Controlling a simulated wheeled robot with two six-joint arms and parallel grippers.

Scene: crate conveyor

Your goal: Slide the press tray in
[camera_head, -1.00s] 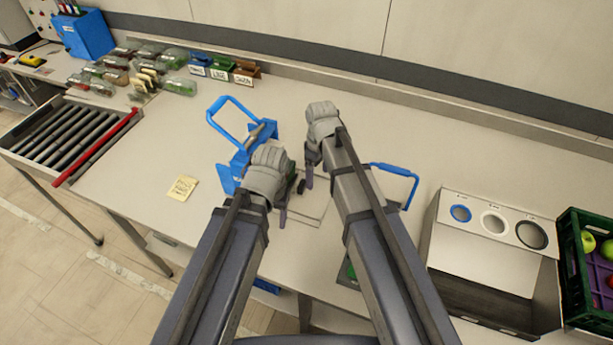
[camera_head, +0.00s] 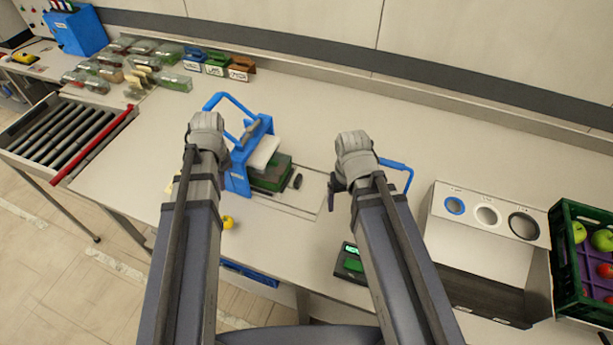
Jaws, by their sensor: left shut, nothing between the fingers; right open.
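The blue press (camera_head: 236,165) stands on the bench, with a raised blue handle. A pale block (camera_head: 263,152) sits on its right side. Below it is the dark green press tray (camera_head: 270,176), with a black knob (camera_head: 297,181) at its right end, directly beside the press frame. I cannot tell how far in the tray sits. My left gripper (camera_head: 183,180) is left of the press, shut and empty, its fingers mostly hidden by my arm. My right gripper (camera_head: 333,190) is open and empty, right of the knob and apart from it.
A flat outlined plate (camera_head: 310,195) lies right of the tray. A small yellow object (camera_head: 228,222) lies in front of the press. A green-lit device (camera_head: 350,262) is at the front edge. A holed box (camera_head: 485,225) and fruit crate (camera_head: 556,250) stand right.

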